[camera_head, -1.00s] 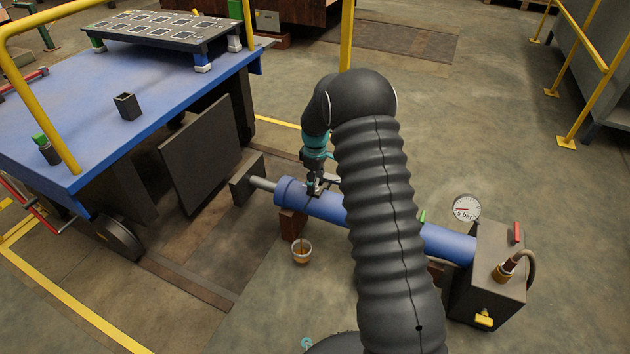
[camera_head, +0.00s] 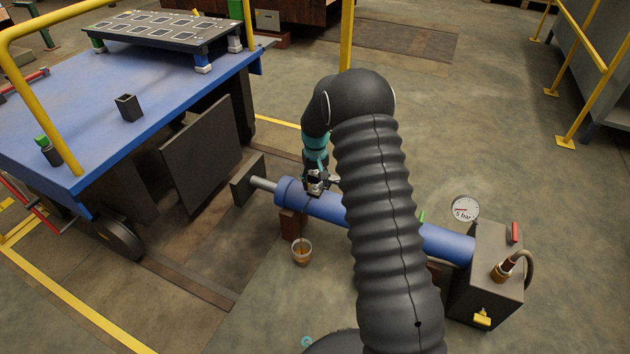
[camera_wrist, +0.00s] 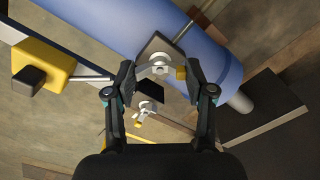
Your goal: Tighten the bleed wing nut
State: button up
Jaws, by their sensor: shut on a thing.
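A blue cylinder (camera_head: 325,206) lies slanted on the floor side of the trolley. In the wrist view, a small pale metal wing nut (camera_wrist: 159,64) sits at a dark square block on the blue cylinder (camera_wrist: 135,22). A small yellow part shows beside the nut. My gripper (camera_wrist: 160,75) has a finger at each side of this fitting and is shut on the wing nut, though the finger contact is hard to see. In the head view, my gripper (camera_head: 317,183) is at the cylinder's left end, and the nut is hidden there.
A cup (camera_head: 302,254) with brown content stands on the floor below the cylinder's left end. A round gauge (camera_head: 465,208) marked "5 bar" stands by the dark pump box (camera_head: 490,275). A blue trolley (camera_head: 75,90) fills the left.

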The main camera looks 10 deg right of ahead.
jog(key=m, duration=0.4)
jog(key=shift+w+m, duration=0.1)
jog(key=shift+m, duration=1.8)
jog(key=o, duration=1.2)
jog(key=shift+c, duration=0.2)
jog(key=shift+r, duration=0.15)
notch_tip(320, 180, up, 12)
